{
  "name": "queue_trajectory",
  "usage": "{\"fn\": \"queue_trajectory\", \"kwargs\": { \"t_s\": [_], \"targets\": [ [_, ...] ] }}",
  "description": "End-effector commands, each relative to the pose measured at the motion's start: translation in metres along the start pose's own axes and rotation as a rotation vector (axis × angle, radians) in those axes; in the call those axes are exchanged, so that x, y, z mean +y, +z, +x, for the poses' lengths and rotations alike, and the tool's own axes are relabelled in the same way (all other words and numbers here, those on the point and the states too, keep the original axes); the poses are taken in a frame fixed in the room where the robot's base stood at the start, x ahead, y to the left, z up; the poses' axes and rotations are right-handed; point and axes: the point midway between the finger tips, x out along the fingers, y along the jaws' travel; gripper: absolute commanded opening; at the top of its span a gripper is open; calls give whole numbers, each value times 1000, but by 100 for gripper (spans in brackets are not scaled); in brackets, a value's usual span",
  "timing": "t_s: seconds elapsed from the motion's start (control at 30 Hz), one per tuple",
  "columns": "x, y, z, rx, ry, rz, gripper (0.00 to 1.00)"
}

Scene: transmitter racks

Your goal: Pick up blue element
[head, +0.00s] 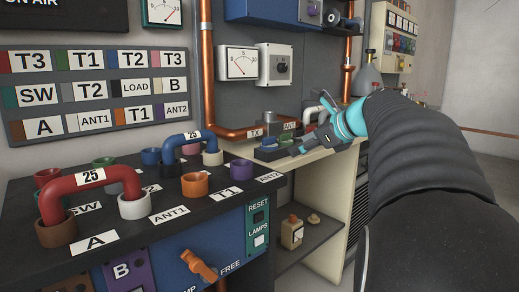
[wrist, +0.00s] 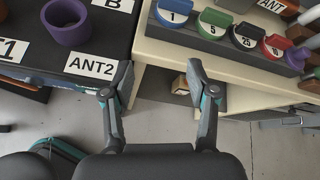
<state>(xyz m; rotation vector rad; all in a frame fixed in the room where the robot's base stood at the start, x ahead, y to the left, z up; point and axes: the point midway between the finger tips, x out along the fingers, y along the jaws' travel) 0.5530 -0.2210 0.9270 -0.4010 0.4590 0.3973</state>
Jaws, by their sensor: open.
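A blue round element (wrist: 172,12) marked 1 sits at the left end of a dark grey holder (wrist: 222,42) in the wrist view. Green 5, dark 25 and red 10 elements stand to its right. A blue U-shaped link (head: 188,138) marked 25 stands on the black panel in the head view. My gripper (wrist: 159,80) is open and empty in the wrist view, below the blue element in the picture and apart from it. In the head view my gripper (head: 306,131) is by the cream bench, partly covering the holder's row.
The black panel (head: 235,205) carries coloured sockets and a red U-shaped link (head: 88,182) marked 25. Copper pipes (head: 208,80) and meters are on the wall behind. A small bottle (head: 291,232) stands on a lower shelf.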

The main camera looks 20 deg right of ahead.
Motion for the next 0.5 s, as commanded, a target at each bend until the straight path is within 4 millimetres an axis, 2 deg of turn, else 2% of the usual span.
{"fn": "queue_trajectory", "kwargs": {
  "t_s": [0.1, 0.27, 0.37, 0.5],
  "targets": [
    [-15, 19, -7, -71, -6, 171, 58],
    [-23, 32, -12, -121, 1, 295, 58],
    [-24, 36, -5, -130, 5, 318, 58],
    [-24, 39, 19, -130, 7, 318, 58]
  ]
}}
